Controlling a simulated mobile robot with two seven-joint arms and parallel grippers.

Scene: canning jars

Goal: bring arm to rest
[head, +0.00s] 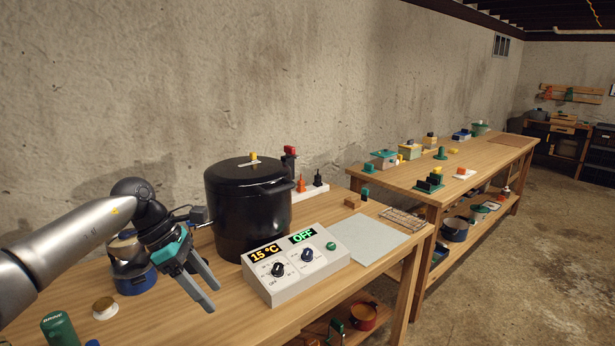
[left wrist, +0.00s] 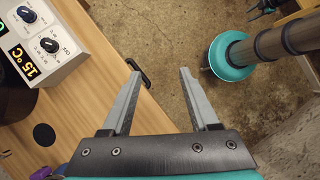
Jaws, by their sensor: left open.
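My left gripper (head: 205,293) comes in from the left in the head view, above the front of the near wooden table (head: 386,262). Its two fingers are spread apart and nothing is between them. In the left wrist view the open fingers (left wrist: 160,75) point past the table's edge, with the concrete floor beyond. The control box (head: 297,262) with dials, reading 15 °C and OFF, stands to the right of the gripper, apart from it. The large black canner pot (head: 247,208) with its lid on stands behind.
A green can (head: 60,329), a small round lidded jar (head: 104,308) and a blue pot (head: 134,280) stand close to my left arm. A pale mat (head: 368,241) and a wire rack (head: 403,219) lie to the right. A second table (head: 487,163) stands beyond. The floor (head: 545,260) at right is clear.

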